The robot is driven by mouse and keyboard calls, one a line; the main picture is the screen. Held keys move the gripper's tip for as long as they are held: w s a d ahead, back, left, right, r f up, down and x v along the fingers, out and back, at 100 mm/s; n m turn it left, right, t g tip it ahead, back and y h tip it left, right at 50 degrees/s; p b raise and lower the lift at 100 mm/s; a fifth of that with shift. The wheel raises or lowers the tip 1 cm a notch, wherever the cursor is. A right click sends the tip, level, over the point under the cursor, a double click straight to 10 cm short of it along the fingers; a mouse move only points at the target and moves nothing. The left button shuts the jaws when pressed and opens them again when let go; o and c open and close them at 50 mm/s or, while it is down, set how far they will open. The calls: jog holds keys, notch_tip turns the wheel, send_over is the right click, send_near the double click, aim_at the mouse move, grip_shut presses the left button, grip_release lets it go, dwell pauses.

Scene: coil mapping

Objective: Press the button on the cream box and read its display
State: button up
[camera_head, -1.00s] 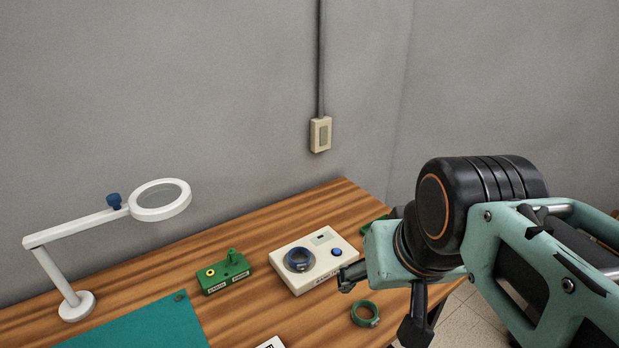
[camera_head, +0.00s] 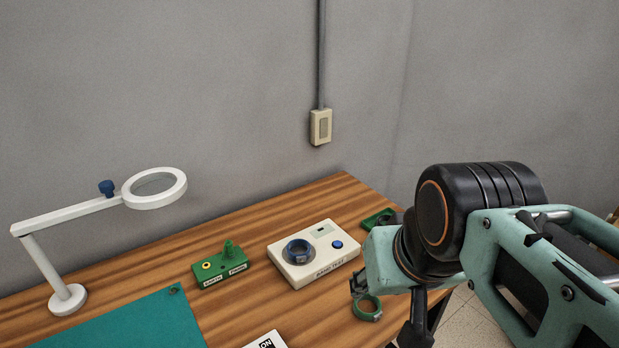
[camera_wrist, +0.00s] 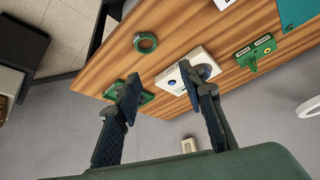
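The cream box (camera_head: 325,264) sits on the wooden table with a blue button (camera_head: 337,245), a small display (camera_head: 323,230) and a blue ring (camera_head: 299,250) on top. The display's reading is too small to make out. In the wrist view the box (camera_wrist: 175,75) is partly hidden by one finger, and its blue button (camera_wrist: 171,82) shows between the fingers. My gripper (camera_wrist: 161,75) is open and empty, its fingers spread. In the head view my gripper (camera_head: 385,305) is to the right of the box and apart from it, in front of a green ring (camera_head: 375,314).
A green block with a post (camera_head: 220,268) stands left of the box. Another green block (camera_head: 376,219) lies behind it to the right, partly hidden by my arm. A teal mat (camera_head: 130,325) and white magnifier lamp (camera_head: 68,300) are at the left. A wall meets the table's back edge.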

grip_shut()
dwell(1.3)
